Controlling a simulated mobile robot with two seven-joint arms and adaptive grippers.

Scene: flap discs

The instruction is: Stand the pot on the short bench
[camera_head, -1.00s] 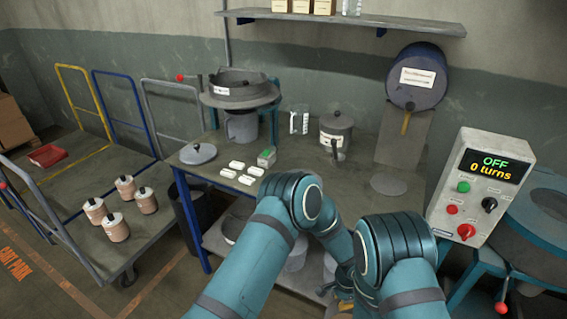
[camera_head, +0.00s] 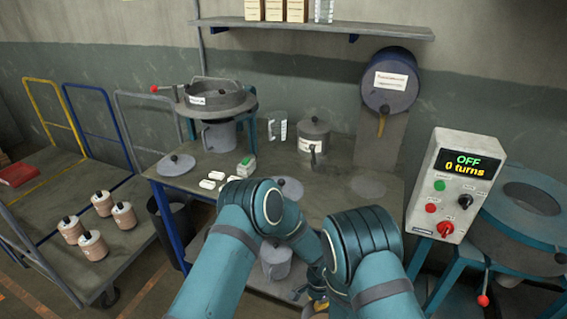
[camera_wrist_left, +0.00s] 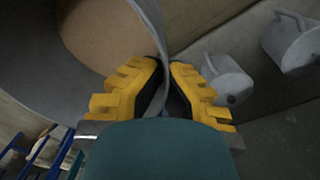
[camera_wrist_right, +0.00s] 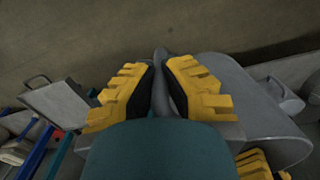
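The pot is a wide grey vessel with a brown inside, its wall (camera_wrist_left: 25,65) large in the left wrist view. The left gripper (camera_wrist_left: 165,68) is shut on its rim, one finger on each side of the wall. In the right wrist view the right gripper (camera_wrist_right: 161,66) is shut on a narrow grey part of the pot (camera_wrist_right: 235,95). In the head view my arms hide the pot and most of both grippers. A grey-topped bench (camera_head: 335,205) with blue legs stands ahead; I cannot tell if it is the short bench.
The bench holds a lidded pot (camera_head: 313,136), a loose lid (camera_head: 176,165) and several white blocks. A control box (camera_head: 455,185) reading OFF stands at right beside a blue-framed drum machine (camera_head: 520,215). A trolley (camera_head: 85,265) with several canisters stands left. A grey jug (camera_head: 275,262) sits below the bench top.

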